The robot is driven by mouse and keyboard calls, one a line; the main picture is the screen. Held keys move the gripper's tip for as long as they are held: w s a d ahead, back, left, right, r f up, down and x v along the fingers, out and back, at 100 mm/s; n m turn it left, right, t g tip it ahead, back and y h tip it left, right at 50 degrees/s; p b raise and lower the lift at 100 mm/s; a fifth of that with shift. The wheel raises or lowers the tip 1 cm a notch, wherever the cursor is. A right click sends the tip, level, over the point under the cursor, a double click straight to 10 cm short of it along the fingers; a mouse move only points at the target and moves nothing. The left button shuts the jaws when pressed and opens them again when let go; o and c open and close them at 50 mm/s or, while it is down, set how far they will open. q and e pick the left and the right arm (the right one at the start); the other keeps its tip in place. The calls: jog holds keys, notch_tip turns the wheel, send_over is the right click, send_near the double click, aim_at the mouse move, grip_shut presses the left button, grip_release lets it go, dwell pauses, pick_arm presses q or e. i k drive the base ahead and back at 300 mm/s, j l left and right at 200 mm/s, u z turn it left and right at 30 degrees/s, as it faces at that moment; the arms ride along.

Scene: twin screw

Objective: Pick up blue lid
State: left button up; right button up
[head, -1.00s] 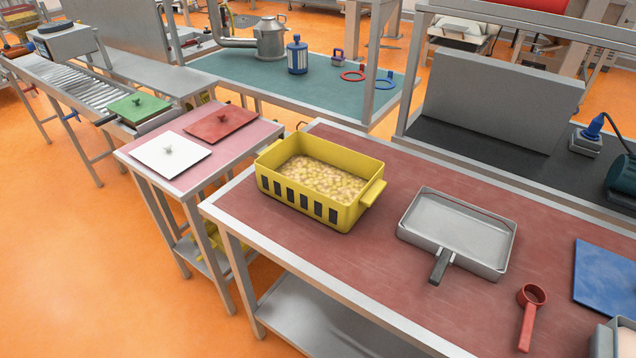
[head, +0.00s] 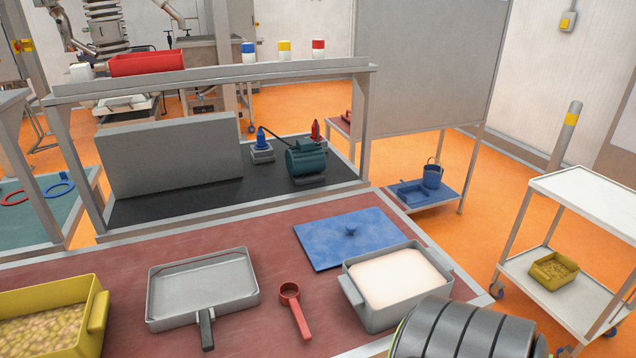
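The bin's rear edge slightly overlaps the lid's near edge in the head view. Neither of my grippers shows in the head view. Nothing is holding the lid.
A grey metal pan (head: 203,287) and a red scoop (head: 295,307) lie left of the bin. A yellow crate (head: 95,318) stands at the far left. A raised shelf with a green motor (head: 306,162) is behind the table. A white cart (head: 590,195) stands right.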

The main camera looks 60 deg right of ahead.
aim_at(328, 241)
jog(key=z, duration=2.05)
jog(key=l+u, duration=0.1)
jog(key=u, duration=0.35)
jog(key=i+l+u, duration=0.1)
jog(key=u, duration=0.35)
jog(key=l+u, duration=0.25)
jog(key=l, duration=0.35)
jog(key=l+u, duration=0.25)
jog(key=l, duration=0.35)
jog(key=l+u, duration=0.25)
jog(key=l, duration=0.35)
jog(key=k+l+u, duration=0.25)
jog(key=l, duration=0.35)
jog(key=i, duration=0.1)
